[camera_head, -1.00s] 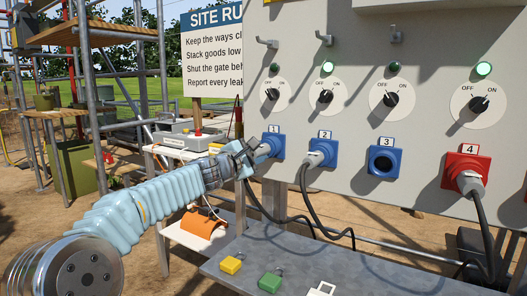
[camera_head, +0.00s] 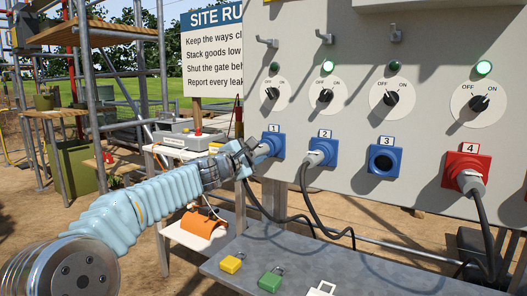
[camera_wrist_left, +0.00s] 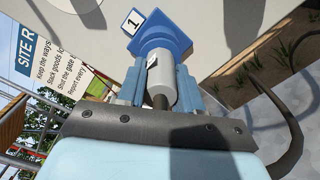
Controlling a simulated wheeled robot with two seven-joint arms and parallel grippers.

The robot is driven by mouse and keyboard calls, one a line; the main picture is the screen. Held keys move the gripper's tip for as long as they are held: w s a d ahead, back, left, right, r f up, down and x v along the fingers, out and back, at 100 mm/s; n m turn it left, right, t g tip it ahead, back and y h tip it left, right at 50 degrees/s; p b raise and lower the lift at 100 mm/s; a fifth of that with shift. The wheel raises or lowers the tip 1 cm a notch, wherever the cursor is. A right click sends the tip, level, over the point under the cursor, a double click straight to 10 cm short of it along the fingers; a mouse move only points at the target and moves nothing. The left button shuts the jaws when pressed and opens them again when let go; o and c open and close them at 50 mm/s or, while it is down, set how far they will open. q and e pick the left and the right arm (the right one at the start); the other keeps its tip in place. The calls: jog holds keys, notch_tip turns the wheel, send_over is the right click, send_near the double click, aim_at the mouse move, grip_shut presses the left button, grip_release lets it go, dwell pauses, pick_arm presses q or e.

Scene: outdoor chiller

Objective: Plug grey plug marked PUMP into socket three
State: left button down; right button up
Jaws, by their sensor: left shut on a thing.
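My left gripper (camera_head: 242,157) is in front of blue socket one (camera_head: 273,145), shut on a grey plug (camera_head: 258,150). In the left wrist view the grey plug (camera_wrist_left: 162,80) lies between my fingers (camera_wrist_left: 161,90), pointing at the blue socket marked 1 (camera_wrist_left: 160,38). Its front end is at the socket mouth; I cannot tell how deep it sits. A small label on it is unreadable. Blue socket three (camera_head: 383,161) is empty, its round dark opening showing. My right gripper is out of view.
A grey plug (camera_head: 318,153) with black cable is in socket two (camera_head: 325,144), another in red socket four (camera_head: 466,168). Lamps two and four are lit green. A grey shelf (camera_head: 335,265) below carries yellow (camera_head: 231,264) and green (camera_head: 270,280) padlocks. Dark cables hang below the sockets.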

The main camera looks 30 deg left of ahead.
pick_arm(q)
jog(key=shift+s, duration=0.35)
jog(key=shift+s+a+b, duration=0.2)
jog(key=shift+s+b, duration=0.65)
jog(key=shift+s, duration=2)
jog(key=c, duration=1.3)
grip_release()
grip_shut()
